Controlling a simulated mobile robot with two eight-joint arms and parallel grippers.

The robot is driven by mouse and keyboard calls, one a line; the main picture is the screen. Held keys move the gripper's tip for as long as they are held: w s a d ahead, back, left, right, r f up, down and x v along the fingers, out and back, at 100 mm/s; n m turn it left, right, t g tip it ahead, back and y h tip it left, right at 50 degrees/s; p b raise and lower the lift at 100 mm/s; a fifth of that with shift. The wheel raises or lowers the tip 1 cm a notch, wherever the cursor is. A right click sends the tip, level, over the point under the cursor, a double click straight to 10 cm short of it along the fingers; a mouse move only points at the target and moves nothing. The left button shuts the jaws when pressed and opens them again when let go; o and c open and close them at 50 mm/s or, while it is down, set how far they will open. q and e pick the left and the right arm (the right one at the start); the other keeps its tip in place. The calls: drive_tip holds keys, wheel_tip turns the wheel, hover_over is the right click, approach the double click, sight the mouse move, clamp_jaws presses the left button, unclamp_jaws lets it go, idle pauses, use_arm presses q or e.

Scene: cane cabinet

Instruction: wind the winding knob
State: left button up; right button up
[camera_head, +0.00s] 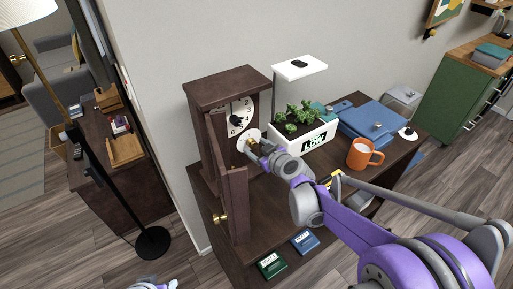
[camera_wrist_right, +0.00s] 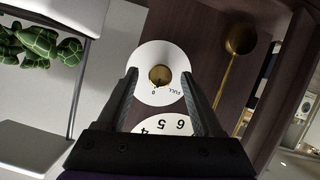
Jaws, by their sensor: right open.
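The winding knob (camera_wrist_right: 160,76) is a small brass knob on a white disc marked 0 and FULL, in the dark wooden clock (camera_head: 232,86). In the wrist view my right gripper (camera_wrist_right: 159,74) is open, with one finger on each side of the knob. I cannot tell whether either finger touches it. In the head view my right gripper (camera_head: 255,144) is at the white disc, below the clock dial (camera_head: 240,115), and hides most of the knob. The clock's door (camera_head: 236,200) stands open.
A brass pendulum (camera_wrist_right: 240,38) hangs near the knob. A white planter (camera_head: 316,138) stands just right of the clock, with an orange mug (camera_head: 363,154) and blue folders (camera_head: 372,121) beyond.

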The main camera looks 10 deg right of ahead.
drive_tip(key=shift+w+a, duration=0.1)
drive_tip(key=shift+w, duration=0.05)
drive_tip(key=shift+c, duration=0.3)
clamp_jaws()
